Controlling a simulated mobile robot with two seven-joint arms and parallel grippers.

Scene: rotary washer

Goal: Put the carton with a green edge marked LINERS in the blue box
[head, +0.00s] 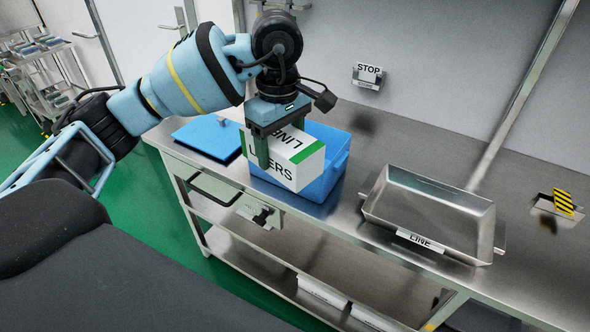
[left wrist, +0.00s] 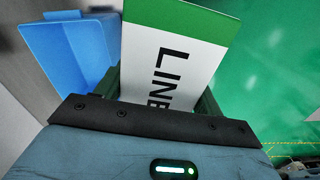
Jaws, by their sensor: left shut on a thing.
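The white carton with green edges marked LINERS (head: 290,168) is held in my left gripper (head: 283,146), which is shut on it. The carton also fills the middle of the left wrist view (left wrist: 172,55). It is in front of the blue box (head: 333,160) in the head view and hides part of it; I cannot tell whether it overhangs the rim. The blue box stands on the steel bench and shows at the upper left of the left wrist view (left wrist: 65,55). Its inside is mostly hidden. My right gripper is not in view.
A blue lid (head: 209,137) lies flat on the bench left of the box. A steel tray marked LINE (head: 428,205) stands to the right. The bench's front edge runs below the carton.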

